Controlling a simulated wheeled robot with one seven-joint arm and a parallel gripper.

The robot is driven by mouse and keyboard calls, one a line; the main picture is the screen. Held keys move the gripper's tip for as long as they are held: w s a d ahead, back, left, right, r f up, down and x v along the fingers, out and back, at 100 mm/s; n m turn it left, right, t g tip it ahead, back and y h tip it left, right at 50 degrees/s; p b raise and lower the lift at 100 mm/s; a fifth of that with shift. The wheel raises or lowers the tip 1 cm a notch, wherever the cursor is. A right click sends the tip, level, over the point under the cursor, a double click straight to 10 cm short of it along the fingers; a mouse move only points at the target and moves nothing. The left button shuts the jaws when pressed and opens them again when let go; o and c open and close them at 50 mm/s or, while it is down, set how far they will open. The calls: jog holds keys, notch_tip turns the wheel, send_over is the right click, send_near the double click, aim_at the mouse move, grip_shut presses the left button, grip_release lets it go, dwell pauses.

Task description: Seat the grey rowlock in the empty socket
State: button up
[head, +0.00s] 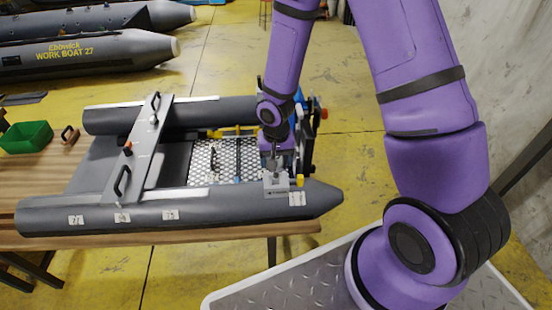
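A dark grey inflatable boat (200,209) lies on the wooden table. My gripper (273,164) points down over the near tube, towards its right end. Directly below it is a light grey block (276,184) on that tube, which looks like a rowlock socket mount. A small grey piece shows between my gripper and the block; it may be the grey rowlock, but it is too small to be sure. The fingers are too small to tell open from shut. Whether the socket's hole is filled is hidden.
A grey thwart (139,158) with black handles crosses the boat. Small upright parts stand on the tread-plate floor (202,172). A yellow-capped part (299,180) is close right of the block. A green bin (27,137) is at the left. Another boat (95,54) lies behind.

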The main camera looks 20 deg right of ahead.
aim_at(276, 173)
jog(key=shift+f, duration=0.2)
jog(key=shift+f, duration=1.35)
jog(key=shift+f, duration=1.45)
dwell(0.5)
jog(key=o, duration=1.1)
jog(key=shift+c, duration=0.2)
